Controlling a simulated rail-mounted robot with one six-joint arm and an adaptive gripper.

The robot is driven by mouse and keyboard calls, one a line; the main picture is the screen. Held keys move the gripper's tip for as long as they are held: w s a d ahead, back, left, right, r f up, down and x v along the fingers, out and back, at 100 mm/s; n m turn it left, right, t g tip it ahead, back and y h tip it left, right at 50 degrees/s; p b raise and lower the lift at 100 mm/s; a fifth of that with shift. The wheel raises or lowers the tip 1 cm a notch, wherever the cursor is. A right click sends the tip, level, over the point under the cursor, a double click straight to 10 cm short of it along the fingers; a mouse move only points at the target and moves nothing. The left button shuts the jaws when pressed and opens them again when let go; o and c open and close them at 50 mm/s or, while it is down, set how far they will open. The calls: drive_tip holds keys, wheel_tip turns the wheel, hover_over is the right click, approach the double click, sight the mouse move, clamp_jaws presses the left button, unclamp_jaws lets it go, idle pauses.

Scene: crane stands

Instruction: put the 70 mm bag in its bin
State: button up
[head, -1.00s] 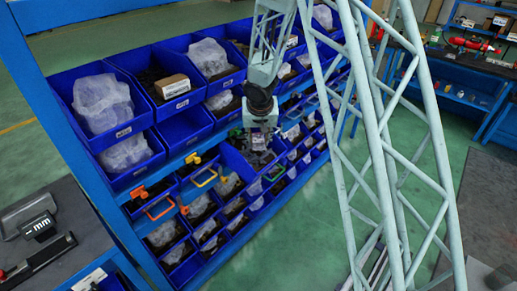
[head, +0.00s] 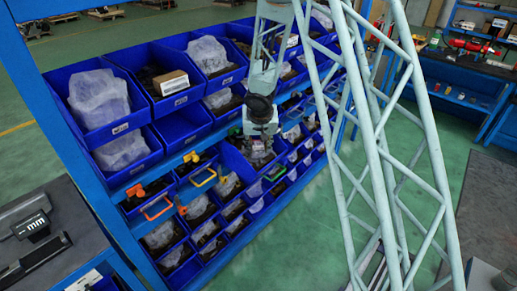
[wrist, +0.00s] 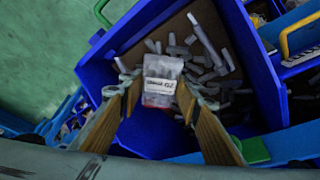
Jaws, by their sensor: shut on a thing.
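My gripper (wrist: 156,96) is shut on a clear plastic bag (wrist: 162,70) with a white label in the wrist view. The label's print is too small to read surely. The bag hangs between the two fingertips, over a blue bin (wrist: 98,52) with loose grey bolts on its brown floor. I cannot tell whether the bag touches the bin's contents. In the head view, my gripper (head: 259,148) is low at the middle of the rack, in front of the lower rows of bins, and the bag there is small and partly hidden.
A blue rack holds large bins with white bags (head: 98,98) at upper left and smaller bins below. Orange (head: 157,207) and yellow (head: 203,177) handles stick out at some bin fronts. A pale lattice tower (head: 385,130) stands close on the right. Green floor is free between.

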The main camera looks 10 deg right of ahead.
drive_tip(key=shift+f, duration=0.1)
drive_tip(key=o, duration=0.9)
drive_tip(key=shift+o, duration=0.2)
drive_tip(key=shift+s+r+p, duration=0.2)
drive_tip(key=shift+r+p, duration=0.1)
drive_tip(key=shift+r, duration=0.4)
drive_tip(key=p+v, duration=0.4)
drive_tip(key=v, duration=0.6)
drive_tip(key=shift+r, duration=0.4)
drive_tip(key=shift+s, duration=0.15)
